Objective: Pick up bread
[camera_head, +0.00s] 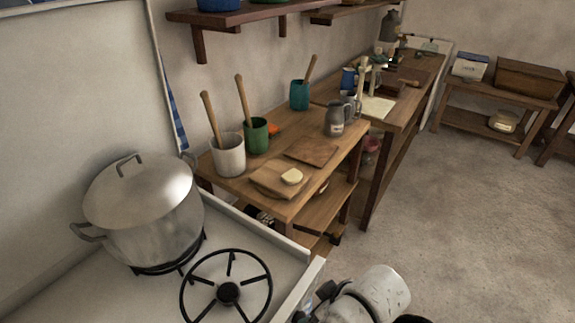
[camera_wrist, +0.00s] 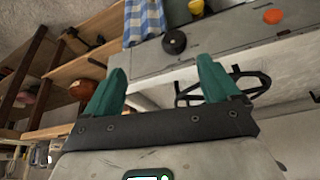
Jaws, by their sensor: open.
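A small pale yellow piece (camera_head: 291,177), which may be the bread, lies on a wooden cutting board (camera_head: 268,184) near the front edge of the wooden table (camera_head: 233,188). I cannot tell for sure whether it is bread or something like butter. My gripper (camera_wrist: 160,66) shows in the wrist view with its two teal fingers spread apart and nothing between them. In the head view, part of my arm is at the bottom, right of the stove and apart from the board. A brown-orange rounded thing (camera_wrist: 82,90) sits on a shelf in the wrist view; I cannot tell what it is.
A large steel pot (camera_head: 146,215) stands on the stove, beside a black burner grate (camera_head: 228,292). White, green and blue utensil pots (camera_head: 229,155) and a grey jug (camera_head: 336,119) stand on the table. A second board (camera_head: 312,152) is bare. Open floor (camera_head: 465,230) lies to the right.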

